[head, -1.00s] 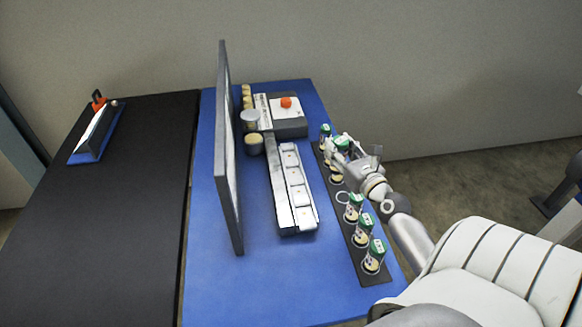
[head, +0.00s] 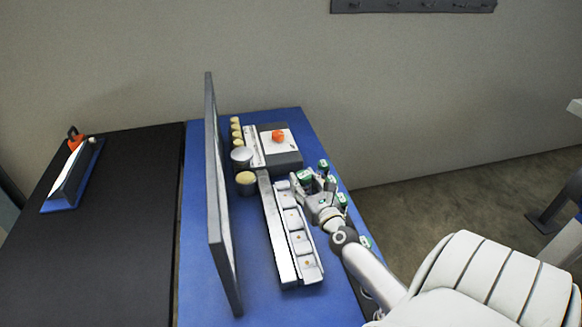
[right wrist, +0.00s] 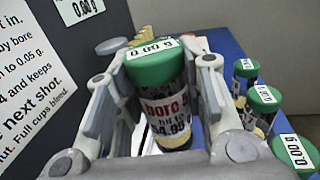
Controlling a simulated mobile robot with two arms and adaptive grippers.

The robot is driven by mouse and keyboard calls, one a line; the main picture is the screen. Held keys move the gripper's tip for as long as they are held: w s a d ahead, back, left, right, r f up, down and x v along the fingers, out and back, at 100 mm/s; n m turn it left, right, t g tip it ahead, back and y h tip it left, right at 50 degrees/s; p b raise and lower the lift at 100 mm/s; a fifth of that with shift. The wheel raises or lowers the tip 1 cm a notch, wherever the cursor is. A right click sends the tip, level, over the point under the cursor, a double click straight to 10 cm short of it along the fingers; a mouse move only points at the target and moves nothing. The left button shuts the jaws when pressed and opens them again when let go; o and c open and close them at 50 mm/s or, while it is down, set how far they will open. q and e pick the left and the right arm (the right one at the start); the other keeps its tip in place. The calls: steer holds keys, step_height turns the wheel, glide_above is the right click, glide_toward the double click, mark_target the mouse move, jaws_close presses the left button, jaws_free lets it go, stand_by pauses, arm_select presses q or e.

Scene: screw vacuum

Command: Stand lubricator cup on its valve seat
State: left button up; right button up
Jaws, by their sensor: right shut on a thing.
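My right gripper (head: 316,186) is shut on a lubricator cup (head: 304,176) with a green cap. In the right wrist view the held cup (right wrist: 165,95) looks upright between the two fingers, with a white label with red and black print on its side. In the head view the cup is over or beside the far end of a long pale tray (head: 292,235) with a row of square compartments. Whether the cup touches the tray cannot be told. No valve seat can be made out for certain. My left gripper is not in view.
Other green-capped cups (right wrist: 265,105) stand in a row to the right. A grey box with an orange knob (head: 278,136) stands at the back. A tall upright panel (head: 213,200) bounds the left. Round tins (head: 245,178) stand near it. Blue table (head: 200,290) is bare in front.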

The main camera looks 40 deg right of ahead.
mark_target(291, 215)
steer(key=w+f, duration=0.1)
steer(key=f, duration=0.1)
steer(key=w+a+f+b, duration=0.1)
steer(key=f, duration=0.2)
steer(key=w+f, duration=0.1)
steer(key=f, duration=0.1)
steer(key=shift+w+a+f, duration=0.2)
steer(key=shift+w+a, duration=0.05)
steer(key=shift+w, duration=0.05)
steer(key=shift+f, duration=0.4)
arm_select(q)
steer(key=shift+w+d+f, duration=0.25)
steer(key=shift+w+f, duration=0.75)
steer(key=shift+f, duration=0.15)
arm_select(e)
steer(key=shift+s, duration=0.1)
arm_select(q)
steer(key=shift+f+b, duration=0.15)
steer(key=shift+b, duration=0.2)
arm_select(e)
steer(key=o, duration=0.7)
steer(key=shift+f, duration=0.15)
steer(key=o, duration=0.4)
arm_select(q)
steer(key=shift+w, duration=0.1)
arm_select(e)
steer(key=shift+o, duration=0.2)
